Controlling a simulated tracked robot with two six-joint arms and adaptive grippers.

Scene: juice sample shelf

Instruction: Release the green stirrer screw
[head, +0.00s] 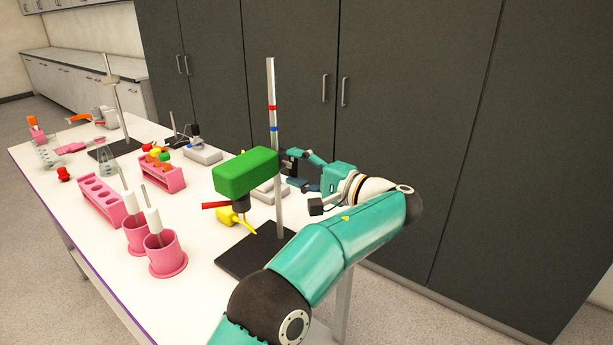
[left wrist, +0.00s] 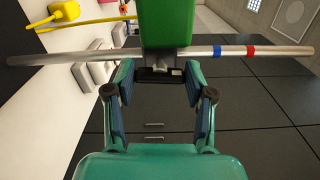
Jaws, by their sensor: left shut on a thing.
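The green stirrer (head: 245,174) is mounted on an upright metal rod (head: 271,90) that rises from a black base plate (head: 242,262). In the left wrist view, the stirrer's green body (left wrist: 165,22) stands beyond the rod, which crosses the picture. A small dark and silver clamp screw (left wrist: 160,73) sits on the near side of the rod. My left gripper (left wrist: 160,78) is shut on this screw, with a finger on either side.
Pink cups (head: 166,262), pink tube racks (head: 100,196) and a second stand (head: 115,150) occupy the white table. Dark cabinets (head: 420,120) stand close behind my arm.

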